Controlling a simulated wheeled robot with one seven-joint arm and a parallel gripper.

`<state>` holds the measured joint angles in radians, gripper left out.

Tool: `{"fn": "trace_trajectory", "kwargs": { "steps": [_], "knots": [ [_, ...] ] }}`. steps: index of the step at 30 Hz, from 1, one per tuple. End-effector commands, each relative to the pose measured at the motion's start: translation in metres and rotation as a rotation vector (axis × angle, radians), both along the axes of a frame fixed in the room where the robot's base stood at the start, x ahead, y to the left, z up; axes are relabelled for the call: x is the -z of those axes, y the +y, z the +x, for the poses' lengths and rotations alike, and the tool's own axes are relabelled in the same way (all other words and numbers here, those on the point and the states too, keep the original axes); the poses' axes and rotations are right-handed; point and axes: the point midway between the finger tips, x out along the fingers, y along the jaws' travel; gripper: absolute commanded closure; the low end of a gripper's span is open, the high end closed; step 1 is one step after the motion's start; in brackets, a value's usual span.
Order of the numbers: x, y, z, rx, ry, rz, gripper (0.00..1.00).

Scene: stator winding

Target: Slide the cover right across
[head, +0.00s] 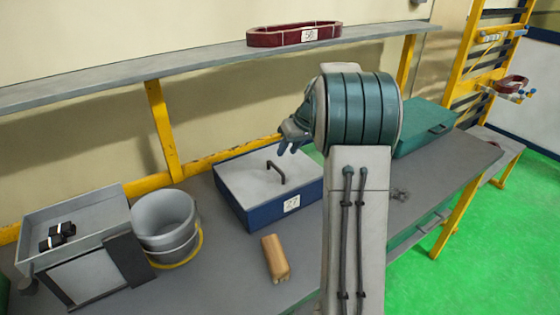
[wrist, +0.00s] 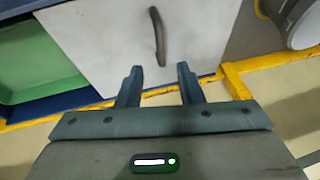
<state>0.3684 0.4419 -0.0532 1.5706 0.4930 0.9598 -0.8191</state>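The cover (head: 262,177) is a flat light-grey lid with a dark arched handle (head: 276,172), lying on a blue box (head: 252,219) on the bench. In the wrist view the cover (wrist: 100,45) fills the upper middle, and its handle (wrist: 158,36) stands beyond my fingertips. Left of the cover in that view, a green hollow (wrist: 38,65) shows between blue rims. My arm hides the box's right side in the head view. My gripper (wrist: 157,70) is open and empty, with its fingers apart near the cover's edge. It also shows in the head view (head: 287,143), above the box.
A grey bucket (head: 164,222) and a grey tray (head: 70,215) with black parts stand left of the box. A wooden block (head: 274,258) lies in front. A green case (head: 424,128) stands right. A shelf (head: 200,62) runs above, behind the bench.

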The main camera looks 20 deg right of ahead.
Motion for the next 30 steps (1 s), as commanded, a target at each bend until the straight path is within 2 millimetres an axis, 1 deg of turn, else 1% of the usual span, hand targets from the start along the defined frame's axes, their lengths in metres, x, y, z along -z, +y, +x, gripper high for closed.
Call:
{"fn": "trace_trajectory", "kwargs": {
  "steps": [3,6,9,12,16,24,26,27,28,30],
  "knots": [
    [0.023,0.007,0.008,-0.002,0.005,0.001,0.67],
    [0.040,0.012,0.015,-0.001,0.004,0.001,0.67],
    [0.053,0.016,0.020,-0.002,0.003,0.001,0.67],
    [0.062,0.018,0.024,-0.001,0.001,0.001,0.67],
    [0.068,0.019,0.026,0.000,0.001,0.000,0.67],
    [0.069,0.020,0.026,-0.001,0.000,0.000,0.67],
    [0.069,0.020,0.026,-0.001,0.000,0.000,0.83],
    [0.069,0.020,0.026,-0.001,0.000,0.000,0.94],
    [0.069,0.020,0.026,-0.001,0.000,0.000,1.00],
    [0.068,0.020,0.026,-0.001,0.000,0.000,1.00]
  ]
}}
